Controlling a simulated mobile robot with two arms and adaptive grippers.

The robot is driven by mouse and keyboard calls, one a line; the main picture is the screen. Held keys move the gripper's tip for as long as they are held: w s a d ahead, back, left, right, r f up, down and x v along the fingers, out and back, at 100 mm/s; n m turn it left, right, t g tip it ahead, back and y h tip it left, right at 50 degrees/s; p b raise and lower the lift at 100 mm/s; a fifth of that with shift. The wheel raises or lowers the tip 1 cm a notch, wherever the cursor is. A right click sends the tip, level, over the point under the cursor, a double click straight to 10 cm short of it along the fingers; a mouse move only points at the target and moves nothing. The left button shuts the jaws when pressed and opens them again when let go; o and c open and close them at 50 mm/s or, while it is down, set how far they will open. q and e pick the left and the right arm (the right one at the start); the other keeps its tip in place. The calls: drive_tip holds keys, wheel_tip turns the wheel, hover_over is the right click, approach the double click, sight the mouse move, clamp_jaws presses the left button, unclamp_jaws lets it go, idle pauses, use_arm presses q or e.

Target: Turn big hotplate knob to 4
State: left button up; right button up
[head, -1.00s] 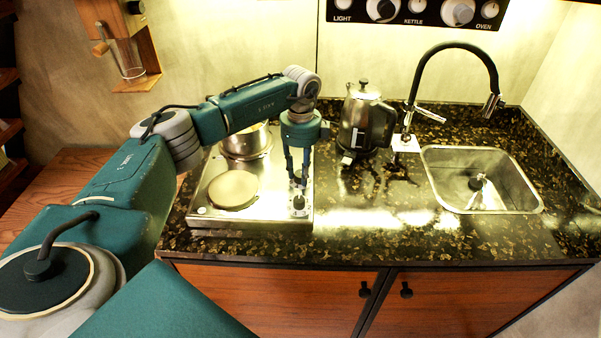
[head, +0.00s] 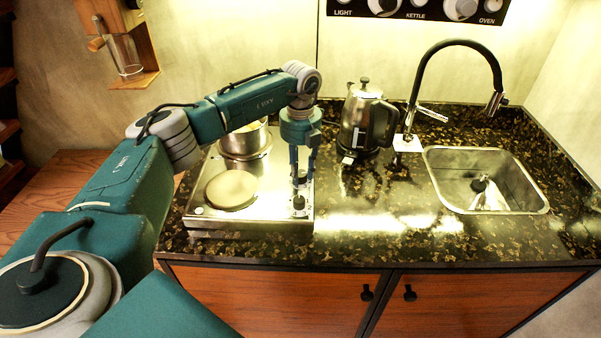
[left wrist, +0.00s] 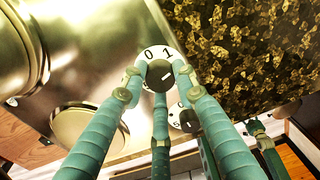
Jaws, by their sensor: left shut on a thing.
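The hotplate (head: 268,205) is a silver unit at the left of the counter, with two dark knobs along its right side. My left gripper (head: 300,180) points down at the far knob, whose body its fingers partly hide. In the left wrist view the fingers close around this far knob (left wrist: 160,77). Its white dial (left wrist: 157,52) shows 0 and 1 at the far edge; the other numbers are hidden. The near knob (head: 299,204) stands free and also shows in the left wrist view (left wrist: 186,119).
A metal pot (head: 244,145) stands on the back plate. The round front plate (head: 231,190) is bare. A kettle (head: 362,125) stands right of the hotplate, with a sink (head: 485,180) further right.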

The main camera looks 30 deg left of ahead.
use_arm(q)
drive_tip(key=m, duration=0.3)
drive_tip(key=shift+w+m+b, duration=0.1)
drive_tip(key=shift+m+b, duration=0.2)
drive_tip(key=shift+b, duration=0.1)
drive_tip(key=m, duration=0.3)
drive_tip(key=shift+r+m+b, duration=0.1)
drive_tip(key=shift+m+b, duration=0.2)
drive_tip(key=shift+b, duration=0.1)
drive_tip(key=m+b, duration=0.1)
drive_tip(key=m, duration=1)
drive_tip(key=shift+m+b, duration=0.35)
drive_tip(key=shift+m, duration=0.05)
drive_tip(key=m, duration=0.5)
drive_tip(key=o, duration=1.1)
drive_tip(key=shift+o, duration=0.2)
